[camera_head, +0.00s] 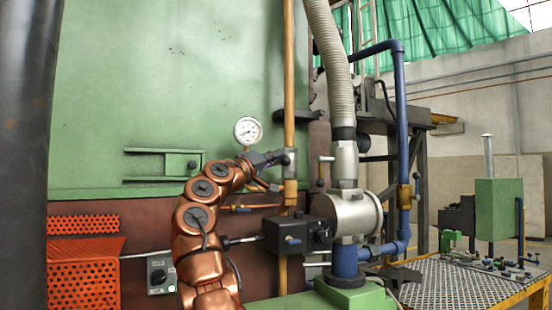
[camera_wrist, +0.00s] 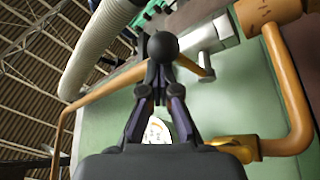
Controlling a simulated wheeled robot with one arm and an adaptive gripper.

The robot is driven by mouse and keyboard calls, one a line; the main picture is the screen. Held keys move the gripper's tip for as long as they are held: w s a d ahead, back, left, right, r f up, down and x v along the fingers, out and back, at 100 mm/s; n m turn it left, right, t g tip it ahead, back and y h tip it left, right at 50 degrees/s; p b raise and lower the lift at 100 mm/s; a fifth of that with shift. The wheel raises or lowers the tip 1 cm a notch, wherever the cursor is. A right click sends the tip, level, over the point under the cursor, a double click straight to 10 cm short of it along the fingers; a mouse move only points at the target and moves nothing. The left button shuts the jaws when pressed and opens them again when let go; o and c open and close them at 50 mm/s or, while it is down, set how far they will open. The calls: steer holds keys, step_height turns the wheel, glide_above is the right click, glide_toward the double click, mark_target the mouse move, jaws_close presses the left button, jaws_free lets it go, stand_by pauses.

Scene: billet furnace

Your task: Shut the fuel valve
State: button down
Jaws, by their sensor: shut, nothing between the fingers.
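The fuel valve appears to be the grey fitting (camera_head: 289,160) on the vertical orange pipe (camera_head: 289,75), right at my gripper in the head view. My gripper (camera_head: 277,158) reaches up to its left side; its fingers look together and overlap the fitting. In the wrist view my gripper (camera_wrist: 160,80) is shut, with its fingers converging on a dark round knob (camera_wrist: 163,45) just beyond the tips. The knob seems to be the end of a handle. I cannot tell whether the fingers touch it. The fingers hide part of the valve and the handle's angle.
A pressure gauge (camera_head: 247,131) stands left of the pipe. A black box (camera_head: 297,234), a silver blower body (camera_head: 350,212) and a ribbed hose (camera_head: 330,50) crowd the right. A blue pipe (camera_head: 400,110) and a perforated table (camera_head: 455,286) lie farther right. The green furnace wall (camera_head: 160,90) is behind.

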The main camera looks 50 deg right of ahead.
steer(key=w+b+v, duration=0.1)
steer(key=b+v, duration=0.4)
steer(key=v, duration=0.4)
steer(key=shift+f, duration=0.5)
steer(key=shift+a, duration=0.15)
